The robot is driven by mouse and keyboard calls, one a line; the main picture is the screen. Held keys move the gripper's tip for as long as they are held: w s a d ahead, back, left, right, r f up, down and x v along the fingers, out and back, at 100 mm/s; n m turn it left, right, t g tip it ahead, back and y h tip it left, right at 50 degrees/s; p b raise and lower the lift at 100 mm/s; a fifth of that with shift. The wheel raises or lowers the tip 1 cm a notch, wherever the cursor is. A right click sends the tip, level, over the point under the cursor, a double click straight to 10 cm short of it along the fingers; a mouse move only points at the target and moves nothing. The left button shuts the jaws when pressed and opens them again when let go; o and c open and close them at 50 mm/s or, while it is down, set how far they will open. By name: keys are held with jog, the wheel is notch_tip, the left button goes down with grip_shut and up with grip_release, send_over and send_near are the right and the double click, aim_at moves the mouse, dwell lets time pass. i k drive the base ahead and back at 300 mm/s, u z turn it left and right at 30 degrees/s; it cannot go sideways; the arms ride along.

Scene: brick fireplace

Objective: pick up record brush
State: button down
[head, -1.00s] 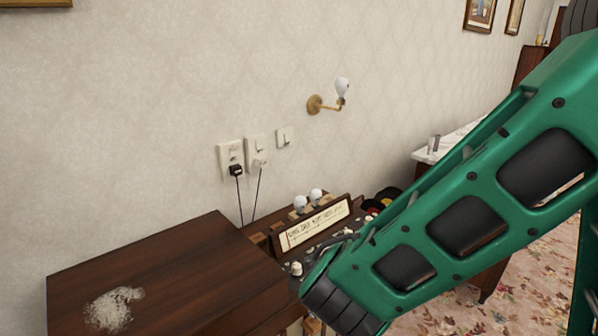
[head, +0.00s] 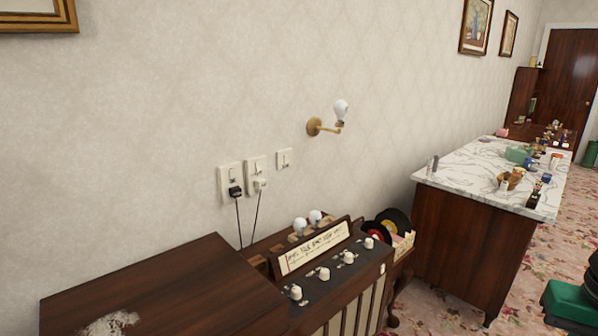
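I cannot pick out a record brush in the head view; if it is among the small items on the furniture, it is too small to tell. Black vinyl records (head: 395,220), one with a red label, stand at the right end of the dark wooden radio cabinet (head: 160,285). My gripper is not in view.
A control panel (head: 333,272) with white knobs and a paper strip (head: 312,248) is on the cabinet. A marble-topped cabinet (head: 470,170) with several small items stands to the right. Wall plugs (head: 236,191) have hanging cords. Floral carpet (head: 505,300) shows at the lower right.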

aim_at(356, 224)
jog(key=u, duration=0.95)
jog(key=k, duration=0.45)
jog(key=z, duration=0.55)
jog(key=k, duration=0.85)
jog(key=z, duration=0.95)
jog(key=i, duration=1.15)
jog(key=z, duration=0.45)
jog(key=i, duration=1.15)
